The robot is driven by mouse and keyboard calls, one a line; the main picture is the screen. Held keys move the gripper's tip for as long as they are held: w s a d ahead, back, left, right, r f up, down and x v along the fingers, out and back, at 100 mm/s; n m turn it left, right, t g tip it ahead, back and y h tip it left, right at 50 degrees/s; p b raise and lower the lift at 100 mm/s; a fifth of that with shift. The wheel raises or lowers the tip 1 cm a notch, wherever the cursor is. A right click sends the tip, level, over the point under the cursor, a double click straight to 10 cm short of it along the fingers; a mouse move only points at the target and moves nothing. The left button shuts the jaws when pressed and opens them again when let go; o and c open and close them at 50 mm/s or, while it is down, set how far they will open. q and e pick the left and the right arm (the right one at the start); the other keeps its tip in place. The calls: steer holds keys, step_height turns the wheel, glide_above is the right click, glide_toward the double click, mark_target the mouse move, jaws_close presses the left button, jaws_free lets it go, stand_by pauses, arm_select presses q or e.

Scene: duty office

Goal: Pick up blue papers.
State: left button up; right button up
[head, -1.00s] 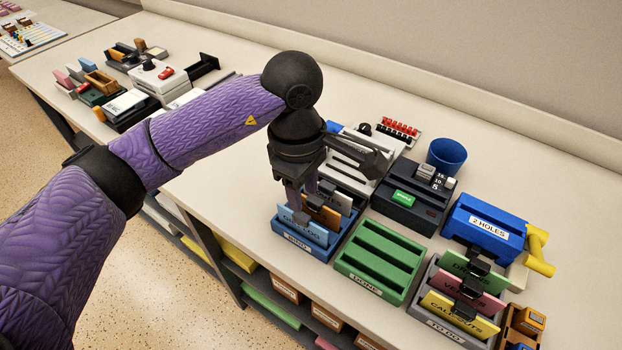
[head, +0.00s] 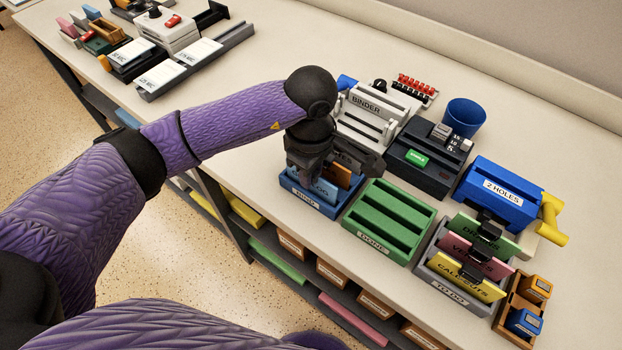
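The light-blue papers (head: 322,190) stand upright at the front of a blue tray (head: 316,203) with a white label. An orange-brown card (head: 339,175) stands behind them in the same tray. My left gripper (head: 312,180) points down over the front of this tray, at the upper edge of the blue papers. Its dark body hides part of the tray and the papers, and I cannot tell whether its fingers are closed on them. My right gripper is not in view.
A green tray (head: 365,240) with empty slots is right of the blue tray. A grey tray (head: 432,286) holds green, pink and yellow cards. A white binder machine (head: 365,110), a dark device (head: 428,160), a blue hole punch (head: 487,193) and a blue cup (head: 464,115) stand nearby.

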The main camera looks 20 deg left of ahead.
arm_select(q)
jaws_close()
